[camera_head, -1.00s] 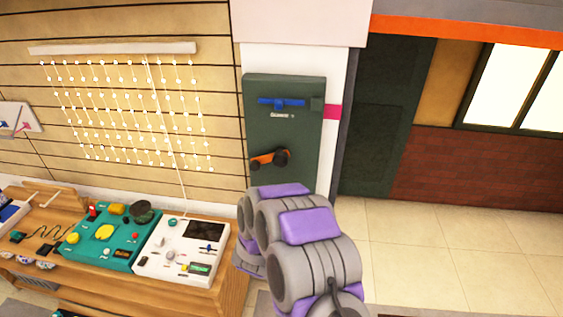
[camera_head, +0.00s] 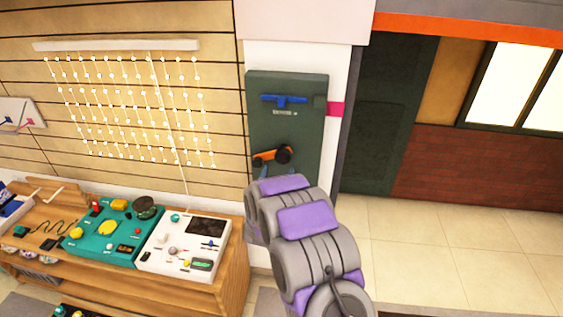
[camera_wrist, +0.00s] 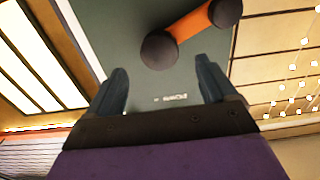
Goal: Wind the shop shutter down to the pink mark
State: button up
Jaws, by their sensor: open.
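A dark green panel (camera_head: 290,130) on the wall carries a blue T-shaped handle (camera_head: 284,101) and, lower down, an orange crank (camera_head: 268,155) with dark round ends. A pink mark (camera_head: 336,109) sits on the white wall strip at the panel's right edge. A grey band with an orange lower edge (camera_head: 470,31) spans the shop front; I cannot tell if it is the shutter. In the wrist view my gripper (camera_wrist: 165,85) is open and empty, facing the panel. The crank (camera_wrist: 190,24) lies beyond its fingertips, apart from them in the picture.
A wooden bench (camera_head: 215,285) at left holds a teal board (camera_head: 115,235) and a white board (camera_head: 180,245) with small controls. A string-light curtain (camera_head: 130,110) hangs above it. The tiled floor (camera_head: 450,240) at right is clear.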

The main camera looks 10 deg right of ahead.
aim_at(281, 159)
jog(key=x, duration=0.7)
jog(key=shift+w, duration=0.2)
jog(key=shift+c, duration=0.5)
jog(key=c, duration=1.3)
jog(key=shift+r+m+b, duration=0.1)
jog(key=shift+m+b, duration=0.35)
jog(key=shift+m, duration=0.05)
jog(key=shift+c, duration=0.6)
jog(key=o, duration=1.2)
jog(key=shift+c, duration=0.2)
jog(key=o, duration=0.4)
jog(key=shift+w, duration=0.1)
jog(key=shift+c, duration=0.2)
